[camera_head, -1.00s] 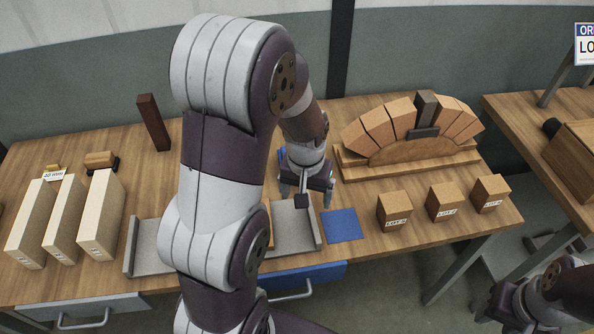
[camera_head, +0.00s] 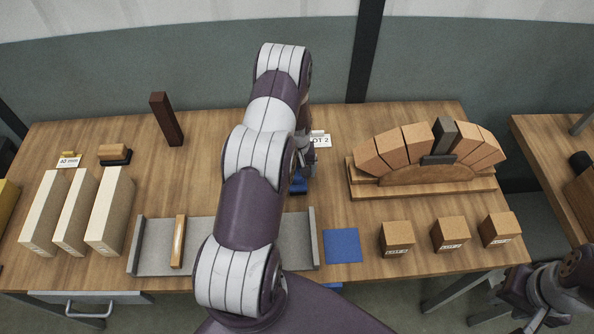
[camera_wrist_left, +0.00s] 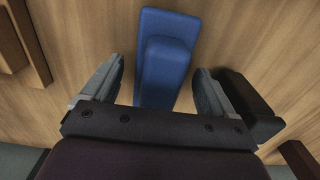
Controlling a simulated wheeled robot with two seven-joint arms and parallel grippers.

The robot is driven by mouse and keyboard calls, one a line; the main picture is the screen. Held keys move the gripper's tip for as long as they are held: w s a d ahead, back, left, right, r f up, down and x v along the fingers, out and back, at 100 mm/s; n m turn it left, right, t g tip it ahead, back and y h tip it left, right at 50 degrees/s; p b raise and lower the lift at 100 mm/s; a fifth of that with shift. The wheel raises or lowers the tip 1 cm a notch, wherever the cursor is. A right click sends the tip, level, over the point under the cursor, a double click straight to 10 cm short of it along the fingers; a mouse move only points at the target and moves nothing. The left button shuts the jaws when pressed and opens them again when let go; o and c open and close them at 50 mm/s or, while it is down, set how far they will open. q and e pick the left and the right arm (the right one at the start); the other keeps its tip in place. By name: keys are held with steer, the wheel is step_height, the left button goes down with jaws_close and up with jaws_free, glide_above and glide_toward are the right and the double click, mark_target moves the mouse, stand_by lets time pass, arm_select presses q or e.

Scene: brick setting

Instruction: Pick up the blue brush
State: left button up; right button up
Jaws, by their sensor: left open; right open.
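The blue brush (camera_head: 298,184) lies on the wooden table behind the grey tray, mostly hidden by my left arm in the head view. In the left wrist view the blue brush (camera_wrist_left: 168,52) shows as a long base with a raised handle block. My left gripper (camera_wrist_left: 160,78) is open, with one finger on each side of the brush and visible gaps to both. Its fingertips are hidden in the head view. My right gripper (camera_head: 514,298) is open at the lower right, away from the brush and off the table.
The grey tray (camera_head: 205,232) holds a wooden-handled tool (camera_head: 178,242). A blue square (camera_head: 342,246) lies right of it. A brick arch (camera_head: 425,170) stands at the right, with small blocks (camera_head: 397,237) before it. Pale slabs (camera_head: 110,215) and a dark upright block (camera_head: 166,120) stand left.

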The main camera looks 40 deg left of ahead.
arm_select(q)
steer(key=shift+s+d+r, duration=0.1)
steer(key=shift+s, duration=0.05)
steer(key=c, duration=1.2)
steer(key=shift+r+b, duration=0.4)
steer(key=shift+r, duration=0.15)
steer(key=r, duration=0.1)
steer(key=r+b, duration=0.1)
steer(key=r, duration=0.1)
steer(key=shift+w+d, duration=0.2)
steer(key=d+r, duration=0.2)
steer(key=d, duration=0.1)
steer(key=d+r+b, duration=0.1)
steer(key=d+r, duration=0.1)
steer(key=d, duration=0.2)
steer(key=d+r+b, duration=0.1)
steer(key=d+r, duration=0.2)
steer(key=d, duration=0.1)
steer(key=shift+s+d, duration=0.1)
steer(key=shift+d, duration=0.05)
steer(key=shift+f, duration=0.1)
